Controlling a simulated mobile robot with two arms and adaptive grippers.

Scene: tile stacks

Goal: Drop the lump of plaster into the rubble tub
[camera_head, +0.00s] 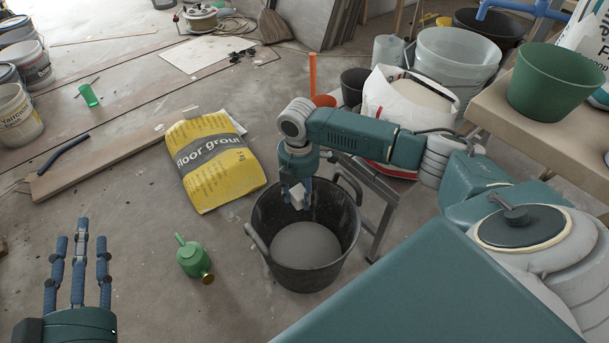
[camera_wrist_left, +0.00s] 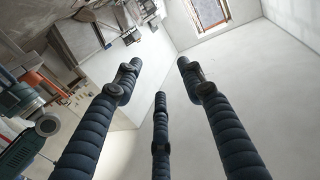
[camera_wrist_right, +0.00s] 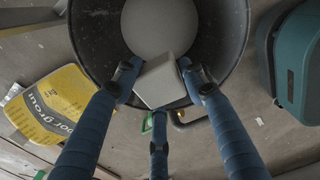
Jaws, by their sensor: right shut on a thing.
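The rubble tub (camera_head: 333,256) is a black two-handled bucket on the floor, with a grey round bottom or fill inside; it also shows in the right wrist view (camera_wrist_right: 234,40). My right gripper (camera_head: 297,198) is over the tub, shut on the lump of plaster (camera_head: 298,194), a pale grey block. In the right wrist view the lump (camera_wrist_right: 162,82) sits between the fingers (camera_wrist_right: 158,75), with the tub's inside behind it. My left gripper (camera_head: 78,245) is open and empty at the lower left; its spread fingers also show in the left wrist view (camera_wrist_left: 158,85).
A yellow floor grout bag (camera_head: 217,165) lies left of the tub. A bench (camera_head: 560,145) with a green pot (camera_head: 553,82) is at the right. The floor at the lower middle is free.

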